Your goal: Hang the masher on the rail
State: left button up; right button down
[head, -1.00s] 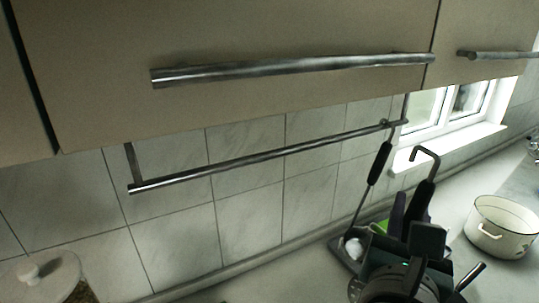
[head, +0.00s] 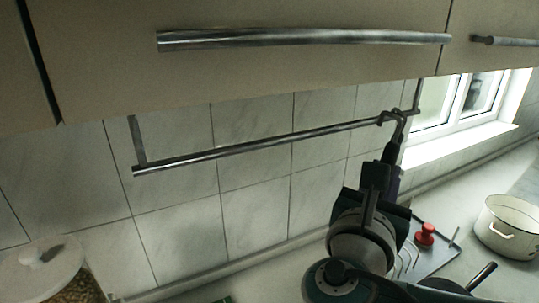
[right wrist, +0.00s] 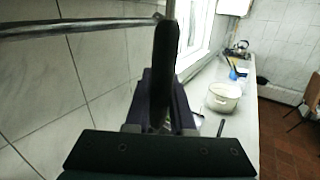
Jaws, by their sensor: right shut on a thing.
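The masher's black handle (head: 391,151) is upright in my right gripper (head: 385,174), which is shut on it. Its metal hook (head: 402,122) is at the right end of the rail (head: 260,143). I cannot tell whether the hook is over the rail or just beside it, because another utensil's hook overlaps there. The masher's head is hidden below the gripper. The right wrist view shows the handle (right wrist: 164,62) between the fingers (right wrist: 160,112), with the rail (right wrist: 75,27) on its left. My left gripper is not in view.
A long cupboard handle (head: 300,38) runs above the rail. A grey tray (head: 438,259) with a red-knobbed item (head: 425,235) lies on the counter. A white enamel pot (head: 508,228) stands right. A lidded jar (head: 45,270) stands left. The rail's middle is clear.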

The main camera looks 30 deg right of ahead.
jog(key=w+f+b, duration=0.2)
jog(key=w+b, duration=0.3)
jog(key=w, duration=0.1)
jog(key=shift+w+d, duration=0.3)
jog(key=shift+d, duration=0.05)
dwell(0.6)
jog(key=shift+f, duration=0.1)
jog(key=c, duration=0.7)
grip_release()
